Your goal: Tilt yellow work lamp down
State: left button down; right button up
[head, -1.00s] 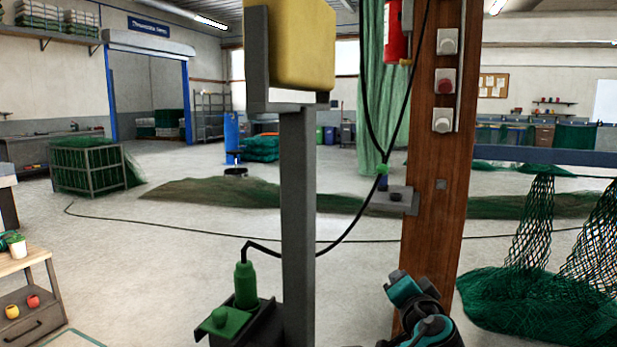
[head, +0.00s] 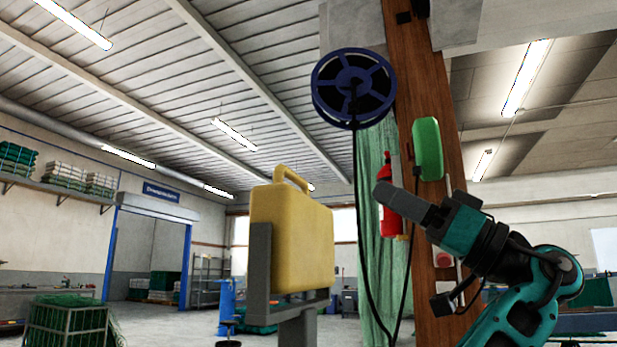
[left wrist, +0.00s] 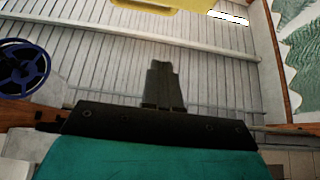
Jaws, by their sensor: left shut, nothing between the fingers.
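The yellow work lamp (head: 292,240) is a boxy case with a handle on top. It stands about upright in a grey bracket on a grey post (head: 298,328). In the left wrist view its yellow edge (left wrist: 158,4) shows at the top. My left gripper (head: 384,192) is in front of the wooden post, to the right of the lamp and apart from it in the picture, pointing up and left. Its fingers are together and empty, also in the left wrist view (left wrist: 163,75). My right gripper is not in view.
A wooden post (head: 461,140) rises right of the lamp. On or near it are a blue reel (head: 325,85) with a hanging black cable, a green box (head: 428,150) and a red extinguisher (head: 388,222). A green curtain (head: 372,270) hangs behind. There is open space left of the lamp.

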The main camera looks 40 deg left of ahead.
aim_at(306, 192)
pick_arm(q)
jog(key=x, duration=0.4)
jog(key=a+f+x, duration=0.1)
jog(key=x, duration=0.3)
jog(key=f+p+x, duration=0.1)
jog(key=x, duration=0.4)
jog(key=shift+s+a+f, duration=0.1)
jog(key=shift+a+f, duration=0.1)
jog(key=shift+a, duration=0.05)
jog(key=shift+s, duration=0.1)
